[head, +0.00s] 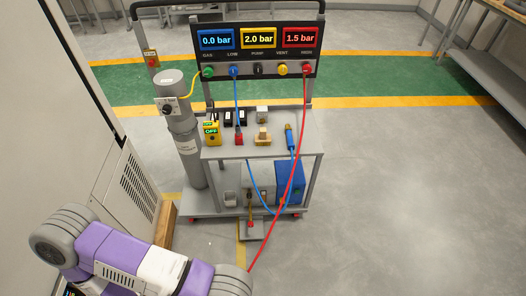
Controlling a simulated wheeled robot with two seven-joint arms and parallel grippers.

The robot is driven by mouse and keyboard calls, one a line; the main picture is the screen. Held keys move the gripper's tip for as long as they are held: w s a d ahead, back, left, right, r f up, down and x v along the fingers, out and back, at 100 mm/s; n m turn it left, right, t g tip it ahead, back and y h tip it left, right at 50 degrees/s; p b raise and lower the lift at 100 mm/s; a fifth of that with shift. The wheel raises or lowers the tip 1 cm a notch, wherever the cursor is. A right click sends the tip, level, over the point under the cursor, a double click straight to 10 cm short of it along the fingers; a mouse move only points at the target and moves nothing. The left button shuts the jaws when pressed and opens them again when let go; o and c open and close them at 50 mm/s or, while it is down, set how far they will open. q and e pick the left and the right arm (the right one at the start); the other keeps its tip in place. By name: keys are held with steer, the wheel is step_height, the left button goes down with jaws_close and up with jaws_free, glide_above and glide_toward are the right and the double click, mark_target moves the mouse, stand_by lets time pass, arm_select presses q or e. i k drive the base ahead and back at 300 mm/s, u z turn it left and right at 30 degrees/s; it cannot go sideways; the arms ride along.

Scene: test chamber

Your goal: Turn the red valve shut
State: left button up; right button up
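I cannot make out for sure which part is the red valve. A small red piece (239,139) sits on the cart top at the lower end of a blue hose; it is too small to tell its shape. A grey cylinder (178,135) with a dark round knob (167,109) stands at the cart's left side. A purple and white arm of mine crosses the bottom left, and its hand end is below the picture. Neither gripper shows.
The grey cart (310,150) carries a gauge panel (258,50) reading 0.0, 2.0 and 1.5 bar. A red hose (297,165) runs from the panel down to my arm. A white cabinet (125,190) stands left. Floor right of the cart is clear.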

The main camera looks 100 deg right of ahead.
mark_target(307, 69)
steer(key=z, duration=3.05)
steer(key=k, duration=0.35)
steer(key=z, duration=0.1)
steer(key=i, duration=0.4)
steer(key=u, duration=0.4)
steer(key=k, duration=0.3)
steer(key=z, duration=1.2)
steer(key=i, duration=1.4)
steer(key=u, duration=1.05)
